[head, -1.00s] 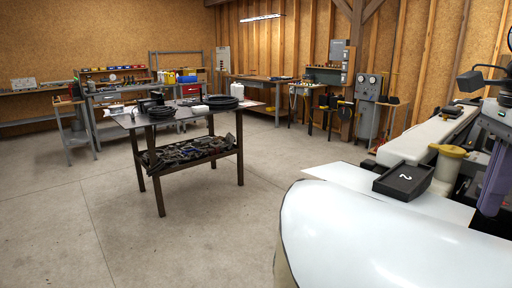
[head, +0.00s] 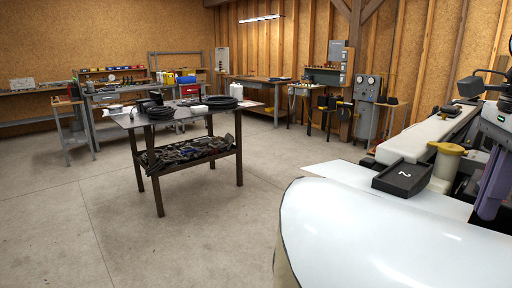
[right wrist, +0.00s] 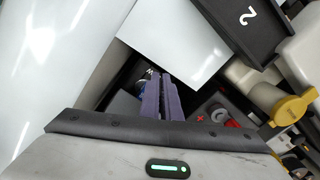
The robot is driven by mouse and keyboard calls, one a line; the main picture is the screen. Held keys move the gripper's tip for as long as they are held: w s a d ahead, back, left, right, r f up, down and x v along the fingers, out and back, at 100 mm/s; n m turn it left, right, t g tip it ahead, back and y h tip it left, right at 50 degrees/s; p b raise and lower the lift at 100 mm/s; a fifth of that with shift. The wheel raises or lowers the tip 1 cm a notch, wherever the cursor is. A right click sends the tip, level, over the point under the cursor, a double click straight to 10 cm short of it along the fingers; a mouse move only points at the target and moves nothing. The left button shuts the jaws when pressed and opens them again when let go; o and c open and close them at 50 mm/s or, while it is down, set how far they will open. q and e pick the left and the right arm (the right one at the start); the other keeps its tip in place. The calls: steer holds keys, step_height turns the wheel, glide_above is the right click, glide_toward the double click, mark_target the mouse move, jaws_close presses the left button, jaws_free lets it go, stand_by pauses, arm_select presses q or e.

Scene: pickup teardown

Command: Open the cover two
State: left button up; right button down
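The black box-shaped cover marked with a white 2 (head: 402,178) sits at the right of the head view, beside a yellow-capped pale reservoir (head: 446,160). The same cover shows at the top right of the right wrist view (right wrist: 243,32). My right gripper (head: 488,205) has purple fingers and hangs to the right of the cover and reservoir, apart from the cover. In the right wrist view its fingers (right wrist: 162,98) lie side by side, with nothing visible held between them. Their tips point into a dark engine-bay area. My left gripper is not in view.
A large white body panel (head: 400,240) fills the lower right, in front of the cover. A red cross mark and dark parts (right wrist: 215,118) lie beside the fingers. A dark metal table (head: 185,112) stands across open concrete floor (head: 90,220).

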steer(key=shift+s+d+f, duration=0.25)
steer(key=shift+s+f, duration=0.3)
steer(key=shift+f, duration=0.1)
steer(key=shift+s+d, duration=0.2)
steer(key=shift+d, duration=0.35)
steer(key=shift+s+d+r, duration=0.25)
steer(key=shift+s+r, duration=0.05)
steer(key=shift+s, duration=0.2)
steer(key=shift+s+d+r, duration=0.2)
steer(key=shift+s+d, duration=0.95)
steer(key=shift+s, duration=0.2)
steer(key=shift+s+d+r, duration=0.15)
steer(key=shift+s+d, duration=0.95)
steer(key=shift+s, duration=0.25)
steer(key=shift+s+d+r, duration=0.1)
steer(key=shift+s+d, duration=0.6)
steer(key=shift+s, duration=0.2)
steer(key=shift+d, duration=0.1)
